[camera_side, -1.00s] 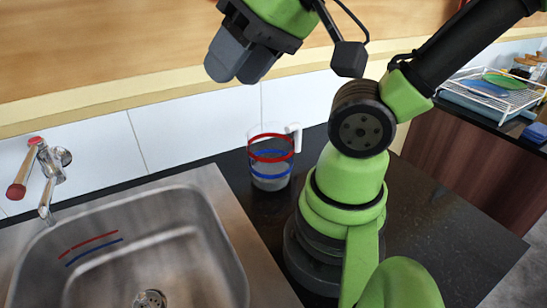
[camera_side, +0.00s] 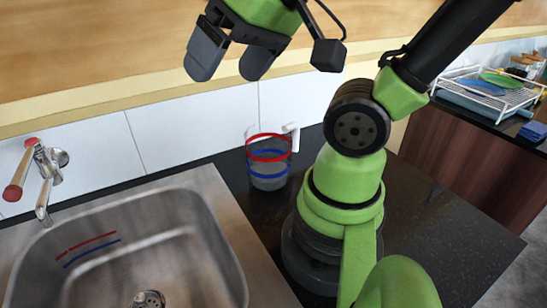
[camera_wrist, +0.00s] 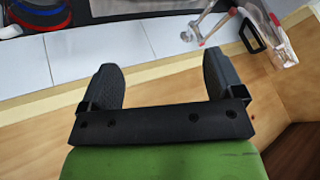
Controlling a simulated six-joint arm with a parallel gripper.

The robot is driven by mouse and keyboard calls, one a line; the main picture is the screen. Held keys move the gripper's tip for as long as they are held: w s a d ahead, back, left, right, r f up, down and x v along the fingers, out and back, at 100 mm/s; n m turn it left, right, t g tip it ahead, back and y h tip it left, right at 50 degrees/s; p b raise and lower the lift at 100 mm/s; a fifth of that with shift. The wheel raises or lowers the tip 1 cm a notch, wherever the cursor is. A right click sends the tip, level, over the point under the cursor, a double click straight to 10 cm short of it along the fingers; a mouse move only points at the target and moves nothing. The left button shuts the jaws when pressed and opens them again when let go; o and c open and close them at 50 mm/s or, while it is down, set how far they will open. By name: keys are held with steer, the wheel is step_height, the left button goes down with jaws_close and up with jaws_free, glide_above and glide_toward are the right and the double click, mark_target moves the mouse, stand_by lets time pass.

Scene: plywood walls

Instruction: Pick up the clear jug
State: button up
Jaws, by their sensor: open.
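The clear jug (camera_side: 268,171) stands upright on the dark counter in the side view, between the sink and my arm's base. It has a red band near its top, a blue band lower down and a white handle on its right. Part of its red and blue bands (camera_wrist: 35,18) shows at the top left corner of the wrist view, cut off by the edge. My gripper (camera_side: 226,72) is open and empty, well above the jug and a little left of it, with its fingers apart. The open fingers (camera_wrist: 163,80) also show in the wrist view.
A steel sink (camera_side: 205,195) lies left of the jug, with a red-handled tap (camera_side: 42,170) by the tiled wall. A wood panel (camera_side: 100,50) runs above the tiles behind. A dish rack (camera_side: 487,95) stands far right. Dark counter is clear right of my base.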

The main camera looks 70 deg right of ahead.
steer(key=w+d+f+m+g+h, duration=0.1)
steer(key=w+d+f+g+h, duration=0.15)
steer(key=d, duration=0.35)
steer(key=g+y, duration=0.1)
steer(key=g, duration=0.3)
glide_above(291, 134)
steer(key=w+d, duration=0.2)
steer(key=d, duration=0.2)
steer(key=shift+m, duration=0.3)
step_height(291, 134, down, 10)
steer(key=shift+f, duration=0.1)
steer(key=f, duration=0.4)
steer(key=shift+s+d+f, duration=0.15)
steer(key=shift+s+d, duration=0.05)
steer(key=shift+s, duration=0.15)
steer(key=shift+s+d+f, duration=0.1)
steer(key=shift+f, duration=1.45)
steer(key=shift+s+d+f, duration=0.1)
steer(key=shift+f, duration=1.45)
steer(key=c, duration=1.2)
